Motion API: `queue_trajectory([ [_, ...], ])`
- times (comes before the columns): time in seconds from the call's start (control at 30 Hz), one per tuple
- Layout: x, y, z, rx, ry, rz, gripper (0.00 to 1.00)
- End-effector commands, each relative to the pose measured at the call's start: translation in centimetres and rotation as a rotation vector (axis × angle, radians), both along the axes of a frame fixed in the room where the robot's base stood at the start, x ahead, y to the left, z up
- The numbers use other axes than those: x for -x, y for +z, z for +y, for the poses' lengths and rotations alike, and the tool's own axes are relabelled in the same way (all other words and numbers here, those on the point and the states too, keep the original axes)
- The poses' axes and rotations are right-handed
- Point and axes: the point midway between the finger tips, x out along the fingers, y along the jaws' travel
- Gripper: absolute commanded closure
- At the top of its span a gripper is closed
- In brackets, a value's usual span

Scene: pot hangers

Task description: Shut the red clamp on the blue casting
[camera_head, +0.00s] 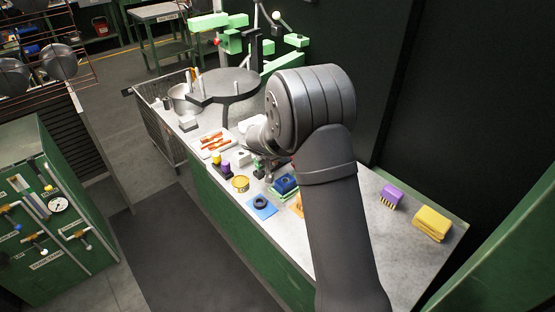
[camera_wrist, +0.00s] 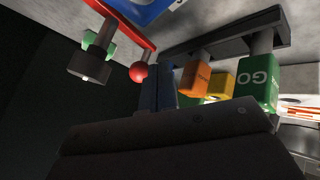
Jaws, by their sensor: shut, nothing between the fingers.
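The blue casting (camera_head: 285,184) sits on the bench in the head view, just beyond a blue mat. My gripper (camera_wrist: 160,78) is shut and empty; in the head view it is mostly hidden by my arm. In the wrist view the red clamp (camera_wrist: 122,22) shows as a red bar at the upper left. A red ball knob (camera_wrist: 139,72) is close left of my fingers; I cannot tell whether they touch.
Orange (camera_wrist: 194,78) and green (camera_wrist: 258,83) blocks are close right of my fingers. A black ring (camera_head: 260,202) lies on the blue mat (camera_head: 268,212). A yellow tin (camera_head: 240,184) stands left. A purple brush (camera_head: 391,196) and yellow sponges (camera_head: 432,223) lie right, with bare bench around.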

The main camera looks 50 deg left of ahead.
Motion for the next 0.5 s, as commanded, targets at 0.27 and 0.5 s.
queue_trajectory([
  [0.27,-0.03,0.01,-0.02,0.0,0.0,0.0,1.0],
  [0.5,-0.24,-0.01,0.1,0.0,-0.03,-0.001,1.0],
])
